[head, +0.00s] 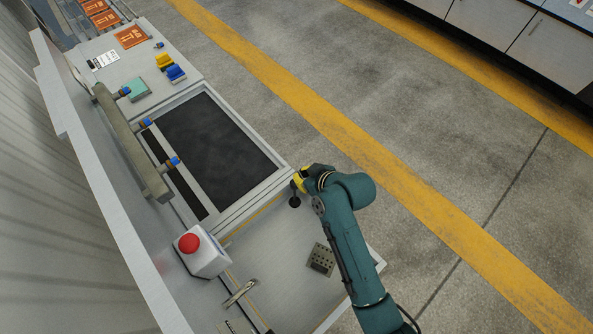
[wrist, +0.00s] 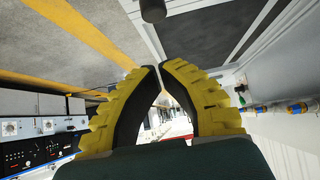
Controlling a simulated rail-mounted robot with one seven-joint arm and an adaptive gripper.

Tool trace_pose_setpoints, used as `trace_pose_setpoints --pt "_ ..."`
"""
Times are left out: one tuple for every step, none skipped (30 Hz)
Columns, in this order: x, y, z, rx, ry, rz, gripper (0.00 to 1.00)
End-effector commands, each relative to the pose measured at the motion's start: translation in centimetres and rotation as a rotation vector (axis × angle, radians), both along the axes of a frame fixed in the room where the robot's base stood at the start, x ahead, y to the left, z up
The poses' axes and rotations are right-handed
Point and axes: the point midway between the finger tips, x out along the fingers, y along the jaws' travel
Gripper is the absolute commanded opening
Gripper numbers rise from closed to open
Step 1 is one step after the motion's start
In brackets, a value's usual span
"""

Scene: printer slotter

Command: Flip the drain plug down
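A small black knob on a short stem (head: 295,201), which looks like the drain plug, is at the near right corner of the framed dark basin (head: 215,145) in the head view. A dark cylinder end at the top of the wrist view (wrist: 152,10) looks like the same part. My gripper (head: 301,180), with yellow and black fingers, is just above and beside the knob. In the wrist view my gripper's fingertips (wrist: 161,66) meet or nearly meet, with nothing between them. I cannot tell whether the gripper touches the knob.
A white box with a red button (head: 188,243) stands left of the basin's near end. A bar with blue-capped fittings (head: 130,140) runs along the basin's left side. A perforated block (head: 321,259) and a metal handle (head: 240,292) are on the near panel. Open floor lies right.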

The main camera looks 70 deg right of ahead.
Motion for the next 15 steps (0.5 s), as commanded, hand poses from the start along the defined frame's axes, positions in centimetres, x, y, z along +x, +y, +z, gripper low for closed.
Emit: trace_pose_setpoints --pt "-0.8 0.4 0.9 -0.003 -0.002 -0.001 0.00" --pt "-1.2 0.7 1.4 -0.002 -0.001 -0.002 0.00" --pt "-1.8 0.9 2.0 -0.002 -0.002 -0.002 0.00" --pt "-2.1 1.2 2.4 -0.001 -0.001 -0.002 0.00" --pt "-2.4 1.3 2.8 -0.003 -0.002 -0.001 0.00" --pt "-2.8 1.6 3.2 -0.001 -0.001 -0.002 0.00" --pt "-3.1 1.7 3.5 -0.002 -0.001 -0.001 0.00" --pt "-3.2 1.8 3.7 -0.002 -0.001 -0.001 0.00" --pt "-3.5 2.0 3.9 -0.001 -0.001 -0.002 0.00" --pt "-3.6 2.0 4.1 -0.001 -0.001 -0.001 0.00" --pt "-3.6 2.1 4.2 -0.001 -0.001 -0.001 0.00" --pt "-3.7 2.1 4.2 -0.001 -0.001 -0.001 0.00" --pt "-3.7 2.1 4.3 -0.001 -0.001 -0.001 0.00" --pt "-3.7 2.1 4.3 -0.001 -0.001 -0.001 0.00" --pt "-3.7 2.1 4.3 -0.001 -0.001 -0.001 0.00"
